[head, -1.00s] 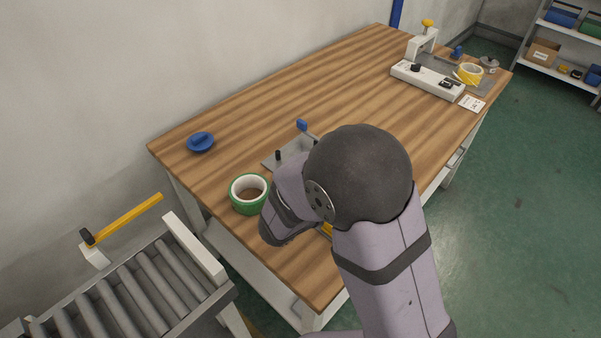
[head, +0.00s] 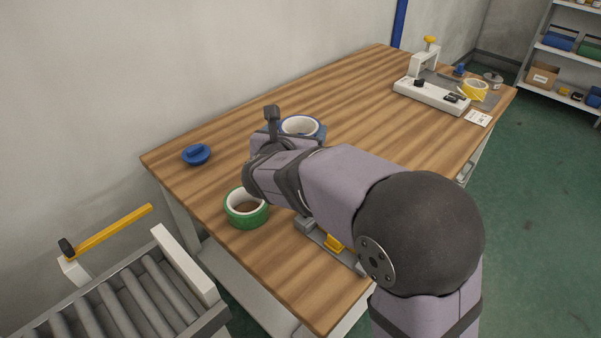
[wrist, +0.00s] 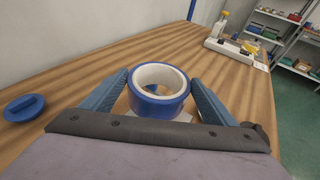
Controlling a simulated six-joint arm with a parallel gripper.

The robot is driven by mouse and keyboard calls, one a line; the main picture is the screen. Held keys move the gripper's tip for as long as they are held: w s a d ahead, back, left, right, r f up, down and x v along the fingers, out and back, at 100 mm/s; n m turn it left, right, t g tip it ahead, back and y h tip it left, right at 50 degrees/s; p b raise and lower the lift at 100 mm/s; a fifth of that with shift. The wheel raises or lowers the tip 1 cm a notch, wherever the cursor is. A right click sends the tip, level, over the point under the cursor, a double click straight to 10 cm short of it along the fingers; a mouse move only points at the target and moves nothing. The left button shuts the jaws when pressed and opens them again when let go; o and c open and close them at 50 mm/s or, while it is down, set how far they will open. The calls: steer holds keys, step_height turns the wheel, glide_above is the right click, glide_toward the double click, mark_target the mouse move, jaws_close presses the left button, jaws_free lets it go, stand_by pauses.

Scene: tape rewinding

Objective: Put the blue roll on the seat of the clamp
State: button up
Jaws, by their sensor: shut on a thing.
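The blue roll (head: 300,127), with a white core, is between the blue fingers of my gripper (head: 294,131). In the wrist view the roll (wrist: 157,106) is upright, its opening facing up, with a finger against each side. A pale surface shows just under it; I cannot tell whether it touches. A white device with an arch and yellow knob (head: 428,53), which looks like the clamp, stands at the far right of the table and also shows in the wrist view (wrist: 228,45). My arm partly hides a nearer grey fixture with a yellow part (head: 334,243).
A green roll (head: 232,216) lies on the near table, left of my arm. A blue disc with a handle (head: 196,154) lies near the wall. The wooden table (head: 358,104) between is clear.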

steer(key=shift+f+b, duration=0.9)
steer(key=shift+f, duration=4.05)
steer(key=shift+f, duration=0.2)
steer(key=o, duration=1.2)
steer(key=shift+c, duration=0.2)
steer(key=shift+r, duration=0.1)
steer(key=shift+r, duration=0.15)
steer(key=v, duration=1.2)
steer(key=shift+d, duration=0.15)
